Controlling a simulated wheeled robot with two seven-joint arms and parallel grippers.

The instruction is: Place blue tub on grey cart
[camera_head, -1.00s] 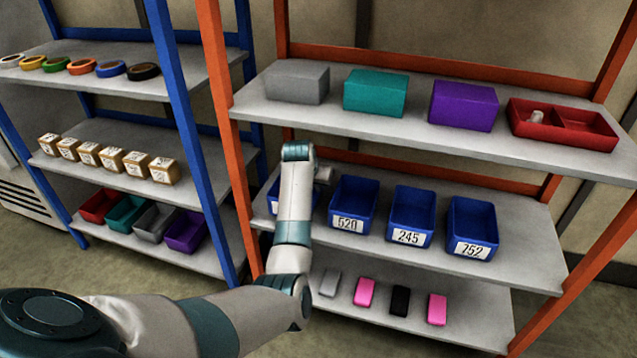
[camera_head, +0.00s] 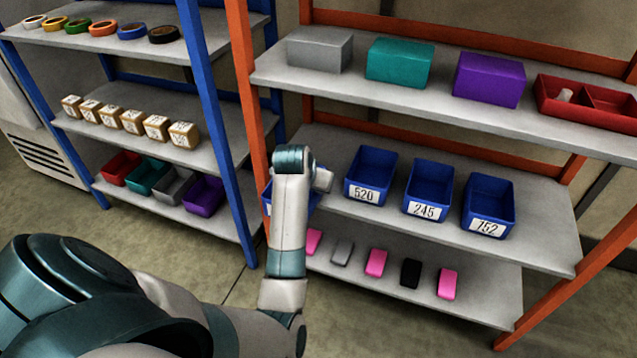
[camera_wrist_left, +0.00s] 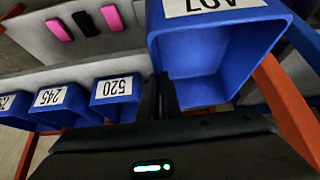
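The blue tub (camera_wrist_left: 215,65) is large and close in the left wrist view, its white label partly cut off at the top. My left gripper (camera_wrist_left: 162,95) appears shut on the tub's side wall, a dark finger on each side of it. In the head view, parts of this tub (camera_head: 268,197) show on both sides of my left arm, at the left end of the orange rack's middle shelf and overlapping the orange post. My arm hides most of it and the fingertips there. My right gripper and a grey cart are not in view.
Blue tubs labelled 520 (camera_head: 370,177), 245 (camera_head: 428,190) and 752 (camera_head: 488,205) stand on the middle shelf (camera_head: 540,235). The upper shelf (camera_head: 400,92) is above them. The orange post (camera_head: 247,110) and the blue rack (camera_head: 205,100) are close on the left.

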